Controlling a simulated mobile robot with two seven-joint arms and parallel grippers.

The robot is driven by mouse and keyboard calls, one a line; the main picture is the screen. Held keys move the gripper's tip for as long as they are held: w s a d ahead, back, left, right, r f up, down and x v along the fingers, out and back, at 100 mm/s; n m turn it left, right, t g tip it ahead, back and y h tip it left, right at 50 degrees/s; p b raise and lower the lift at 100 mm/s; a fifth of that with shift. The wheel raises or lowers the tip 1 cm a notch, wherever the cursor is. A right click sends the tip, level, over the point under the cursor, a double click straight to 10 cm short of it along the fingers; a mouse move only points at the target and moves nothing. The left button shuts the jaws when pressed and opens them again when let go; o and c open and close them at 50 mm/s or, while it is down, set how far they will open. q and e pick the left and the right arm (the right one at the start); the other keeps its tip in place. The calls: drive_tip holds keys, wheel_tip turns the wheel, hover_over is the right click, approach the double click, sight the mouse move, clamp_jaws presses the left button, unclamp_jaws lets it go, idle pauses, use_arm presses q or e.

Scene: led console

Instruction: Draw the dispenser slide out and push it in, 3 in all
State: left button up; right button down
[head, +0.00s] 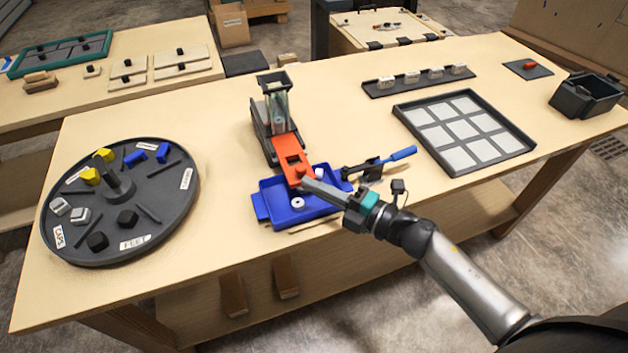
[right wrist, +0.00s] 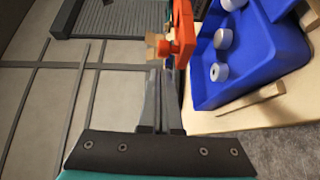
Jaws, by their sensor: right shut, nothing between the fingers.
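The dispenser (head: 277,115) stands on the table with a clear hopper on a dark base. Its orange slide (head: 288,150) sticks out toward me over the blue tray (head: 268,212); the slide's end also shows in the right wrist view (right wrist: 184,30). A white ring (head: 297,203) lies in the tray, and the right wrist view shows 3 white rings there (right wrist: 219,72). My right gripper (head: 304,181) is shut and empty, its tips at the slide's near end. I cannot tell whether they touch it. My left gripper is not in view.
A blue-handled tool (head: 400,154) rests in a dark holder right of the tray. A round dark sorting turntable (head: 150,200) is at the left. A framed grid of pale squares (head: 437,135) is at the right. The table between dispenser and turntable is clear.

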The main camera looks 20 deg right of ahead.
drive_tip(key=shift+w, duration=0.65)
